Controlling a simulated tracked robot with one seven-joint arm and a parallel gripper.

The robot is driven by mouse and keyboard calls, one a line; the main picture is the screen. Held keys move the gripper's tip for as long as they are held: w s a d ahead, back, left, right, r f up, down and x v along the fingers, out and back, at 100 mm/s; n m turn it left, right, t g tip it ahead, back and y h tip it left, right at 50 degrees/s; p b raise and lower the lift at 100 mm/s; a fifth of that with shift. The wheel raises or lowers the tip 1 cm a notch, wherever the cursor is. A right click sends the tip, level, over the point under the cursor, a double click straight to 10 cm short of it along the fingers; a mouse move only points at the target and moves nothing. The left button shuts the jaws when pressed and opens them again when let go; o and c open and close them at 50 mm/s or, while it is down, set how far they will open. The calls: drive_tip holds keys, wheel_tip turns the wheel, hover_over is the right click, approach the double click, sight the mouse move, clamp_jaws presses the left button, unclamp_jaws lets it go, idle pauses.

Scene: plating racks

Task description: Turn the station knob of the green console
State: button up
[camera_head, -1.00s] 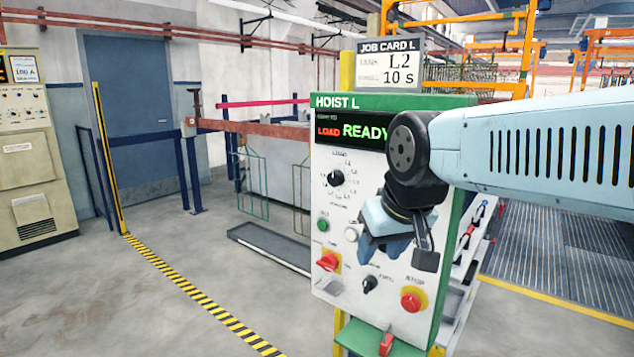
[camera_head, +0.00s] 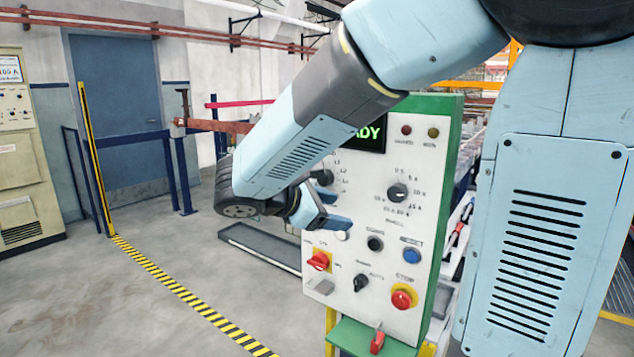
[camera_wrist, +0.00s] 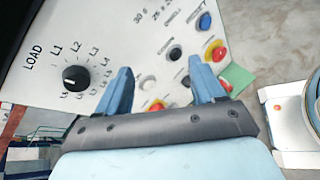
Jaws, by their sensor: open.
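The green console (camera_head: 446,150) has a white face and a green frame. Its station knob (camera_head: 323,177) is black with L labels around it, partly hidden by my arm in the head view. In the wrist view the station knob (camera_wrist: 76,78) sits left of my fingers, with L1 to L5 labels and LOAD beside it. My gripper (camera_head: 338,207) is open and empty in front of the console face, just below the knob in the head view. It also shows in the wrist view (camera_wrist: 160,66), apart from the knob.
A timer dial (camera_head: 398,193) is on the right of the face. Below are a blue button (camera_head: 411,256), a red switch (camera_head: 319,261), a black selector (camera_head: 361,283) and a red stop button (camera_head: 402,298). My arm covers part of the display (camera_head: 369,134).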

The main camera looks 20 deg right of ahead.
drive_tip(key=w+a+r+n+t+h, duration=0.25)
drive_tip(key=w+a+n+t, duration=0.4)
drive_tip(key=a, duration=0.35)
drive_tip(key=x, duration=1.3)
drive_tip(key=shift+d+f+g, duration=0.4)
drive_tip(key=shift+f+g, duration=0.05)
drive_tip(key=shift+f, duration=0.1)
drive_tip(key=shift+m, duration=0.25)
drive_tip(key=shift+s, duration=0.1)
drive_tip(key=c, duration=1.1)
